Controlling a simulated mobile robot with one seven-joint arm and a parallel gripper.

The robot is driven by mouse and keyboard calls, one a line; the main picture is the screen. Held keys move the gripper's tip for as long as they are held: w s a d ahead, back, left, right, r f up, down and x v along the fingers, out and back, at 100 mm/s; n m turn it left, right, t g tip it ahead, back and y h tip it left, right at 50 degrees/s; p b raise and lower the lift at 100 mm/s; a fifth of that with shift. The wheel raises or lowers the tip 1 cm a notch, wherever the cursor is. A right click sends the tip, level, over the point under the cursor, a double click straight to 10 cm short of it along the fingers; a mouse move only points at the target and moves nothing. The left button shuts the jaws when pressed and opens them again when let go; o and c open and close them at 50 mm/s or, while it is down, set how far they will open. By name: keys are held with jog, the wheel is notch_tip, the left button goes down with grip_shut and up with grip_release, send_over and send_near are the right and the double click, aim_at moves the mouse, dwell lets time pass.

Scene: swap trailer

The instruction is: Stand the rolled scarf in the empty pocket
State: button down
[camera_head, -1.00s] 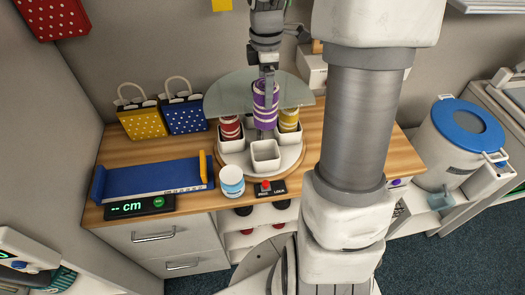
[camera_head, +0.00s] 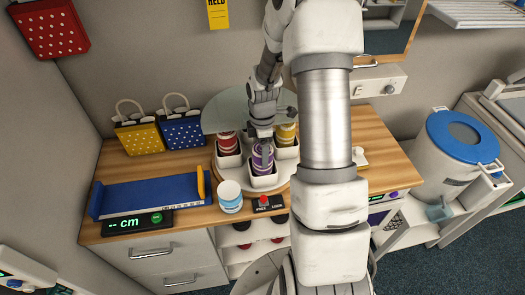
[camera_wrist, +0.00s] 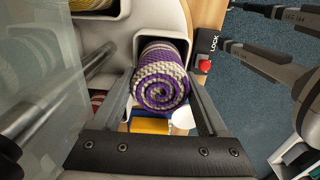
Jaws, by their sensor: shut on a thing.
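The rolled scarf (camera_head: 262,158), purple with white stripes, stands upright in the front white pocket (camera_head: 264,183) of the round turntable. The wrist view shows its spiral end (camera_wrist: 160,92) with the white pocket wall (camera_wrist: 124,45) around it. My gripper (camera_head: 262,138) is above the pocket, its two fingers on either side of the scarf's upper part, shut on it. The other two visible pockets hold a red striped roll (camera_head: 228,143) and a yellow striped roll (camera_head: 286,133). The scarf's lower end is hidden inside the pocket.
A clear half-round panel (camera_head: 225,110) stands behind the pockets. A blue measuring tray (camera_head: 145,196) and two dotted bags (camera_head: 182,130) are at left.

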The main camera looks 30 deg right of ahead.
jog(key=shift+f, duration=0.2)
jog(key=shift+f, duration=0.15)
jog(key=shift+c, duration=0.9)
grip_release()
jog(key=shift+r, duration=0.2)
notch_tip(320, 180, up, 12)
